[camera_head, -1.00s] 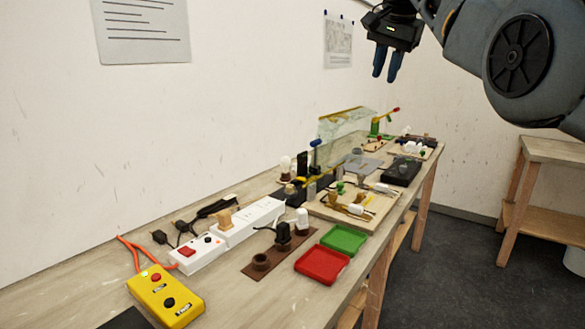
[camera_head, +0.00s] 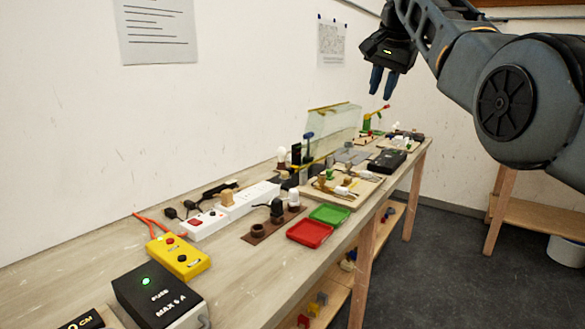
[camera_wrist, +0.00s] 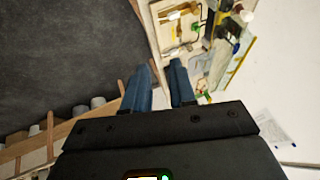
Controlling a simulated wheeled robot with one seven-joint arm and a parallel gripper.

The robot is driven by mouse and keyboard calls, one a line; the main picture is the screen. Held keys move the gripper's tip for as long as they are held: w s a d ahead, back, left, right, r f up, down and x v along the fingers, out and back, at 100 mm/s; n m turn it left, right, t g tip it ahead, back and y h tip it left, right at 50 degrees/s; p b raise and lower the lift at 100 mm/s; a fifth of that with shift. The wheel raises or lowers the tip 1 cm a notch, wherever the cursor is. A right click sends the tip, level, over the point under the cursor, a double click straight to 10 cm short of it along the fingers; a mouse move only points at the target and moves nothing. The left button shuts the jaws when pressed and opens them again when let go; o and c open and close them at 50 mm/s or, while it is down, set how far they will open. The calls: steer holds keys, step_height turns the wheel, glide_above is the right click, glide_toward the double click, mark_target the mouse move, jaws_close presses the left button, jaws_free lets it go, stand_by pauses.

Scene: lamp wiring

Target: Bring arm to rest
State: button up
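My gripper (camera_head: 382,82) hangs in the air above the far half of the workbench, pointing down, with its two blue fingers a little apart and nothing seen between them. In the wrist view the fingers (camera_wrist: 164,82) also show a gap, with the floor and bench below them. My grey arm reaches in from the right of the head view. The workbench (camera_head: 150,247) runs along the wall and does not touch the gripper.
On the bench stand a black fuse box (camera_head: 158,295) with a green light, a yellow button box (camera_head: 180,257), a white power strip (camera_head: 250,197), a red tray (camera_head: 309,233), a green tray (camera_head: 329,215) and a clear panel (camera_head: 332,125). A second table (camera_head: 540,212) stands right.

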step_height(320, 180, down, 34)
steer(key=s+n+t+b, duration=0.2)
steer(key=s+f+n+t, duration=0.2)
steer(key=s+f, duration=1.5)
steer(key=f, duration=0.4)
steer(key=s+f+n+t+b, duration=0.1)
steer(key=s+f, duration=0.1)
steer(key=s, duration=1.3)
steer(key=s+f+n+t+b, duration=0.1)
steer(key=s+f+t+b, duration=0.15)
steer(key=s, duration=1.35)
steer(key=s+d+r+n+t, duration=0.1)
steer(key=s+r, duration=1.7)
steer(key=s, duration=0.2)
steer(key=shift+s+d+n+b, duration=0.15)
steer(key=shift+s+n+b, duration=0.05)
steer(key=shift+n+b, duration=0.2)
